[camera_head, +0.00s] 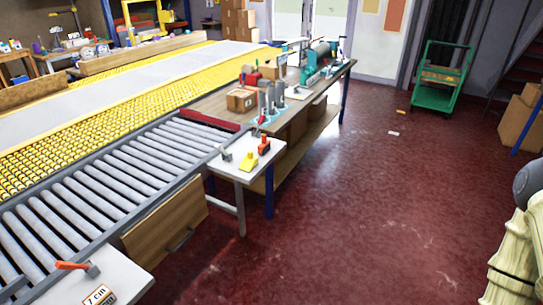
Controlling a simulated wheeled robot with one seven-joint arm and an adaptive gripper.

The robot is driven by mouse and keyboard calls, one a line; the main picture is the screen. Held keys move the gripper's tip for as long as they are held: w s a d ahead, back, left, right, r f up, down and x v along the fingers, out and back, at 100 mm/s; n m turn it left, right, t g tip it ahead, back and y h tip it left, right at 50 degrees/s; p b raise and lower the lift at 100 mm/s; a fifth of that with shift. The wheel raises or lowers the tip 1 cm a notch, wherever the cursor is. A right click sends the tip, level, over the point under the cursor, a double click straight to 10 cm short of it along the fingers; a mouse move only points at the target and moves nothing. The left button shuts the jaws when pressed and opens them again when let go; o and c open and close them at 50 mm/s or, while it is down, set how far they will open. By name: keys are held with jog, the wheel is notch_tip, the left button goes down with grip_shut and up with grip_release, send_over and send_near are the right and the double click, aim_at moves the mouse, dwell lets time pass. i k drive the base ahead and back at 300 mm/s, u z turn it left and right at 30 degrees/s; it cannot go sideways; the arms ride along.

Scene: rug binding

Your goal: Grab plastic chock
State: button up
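A small yellow wedge-shaped piece (248,162), which looks like the plastic chock, lies on a small white side table (230,168) at the end of the roller conveyor. It is too small to make out in detail. An orange-red piece with a dark part (264,146) stands just behind and right of it. A small grey piece (225,154) lies to its left. My gripper is not in the picture, and nothing touches the yellow piece.
The grey roller conveyor (110,180) runs along the left. A wooden workbench (215,103) with a cardboard box (241,100) and tools stands behind the side table. A green cart (440,85) is at the back right. The red floor (350,210) is largely clear.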

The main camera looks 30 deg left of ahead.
aim_at(249, 162)
jog(key=u, duration=0.2)
jog(key=i, duration=0.7)
jog(key=u, duration=0.55)
